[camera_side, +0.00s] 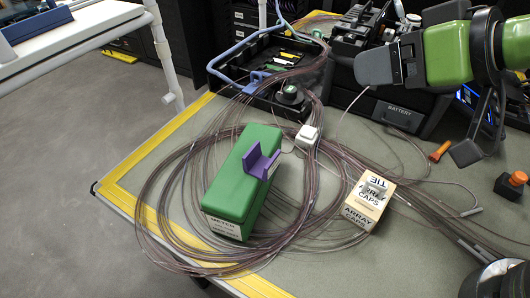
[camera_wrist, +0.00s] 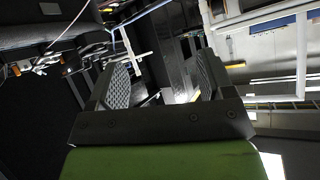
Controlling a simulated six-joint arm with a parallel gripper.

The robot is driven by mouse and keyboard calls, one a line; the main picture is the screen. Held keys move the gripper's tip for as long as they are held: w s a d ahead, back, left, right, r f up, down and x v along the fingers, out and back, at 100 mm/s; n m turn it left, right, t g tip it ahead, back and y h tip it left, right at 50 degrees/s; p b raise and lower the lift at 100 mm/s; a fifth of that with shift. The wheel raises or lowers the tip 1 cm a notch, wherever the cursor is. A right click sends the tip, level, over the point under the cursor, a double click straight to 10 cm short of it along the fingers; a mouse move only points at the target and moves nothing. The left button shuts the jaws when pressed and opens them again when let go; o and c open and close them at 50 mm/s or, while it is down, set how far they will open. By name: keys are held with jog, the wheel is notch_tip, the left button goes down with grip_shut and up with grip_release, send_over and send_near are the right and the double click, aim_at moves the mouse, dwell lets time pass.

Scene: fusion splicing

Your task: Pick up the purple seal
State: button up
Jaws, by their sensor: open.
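The purple seal (camera_side: 262,162), a small U-shaped piece, sits on top of a green box (camera_side: 236,186) in the side view. My gripper (camera_side: 366,68) is at the upper right of the side view, well apart from the seal and above the bench. In the wrist view my gripper (camera_wrist: 162,78) shows two grey textured fingers spread wide with nothing between them. The seal is not in the wrist view.
Loops of thin fibre (camera_side: 165,195) lie around the green box. A white cube (camera_side: 307,135), a labelled carton (camera_side: 368,201) and a black tray with a blue handle (camera_side: 262,75) stand nearby. The bench has a yellow edge (camera_side: 140,160).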

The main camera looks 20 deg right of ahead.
jog(key=a+f+n+y, duration=0.2)
jog(key=a+f+n, duration=0.1)
jog(key=a+f, duration=0.25)
jog(key=n+g+y, duration=0.1)
jog(key=n+y, duration=0.2)
send_near(252, 150)
jog(key=shift+x, duration=5.05)
jog(key=shift+f, duration=0.1)
jog(key=c, duration=1.1)
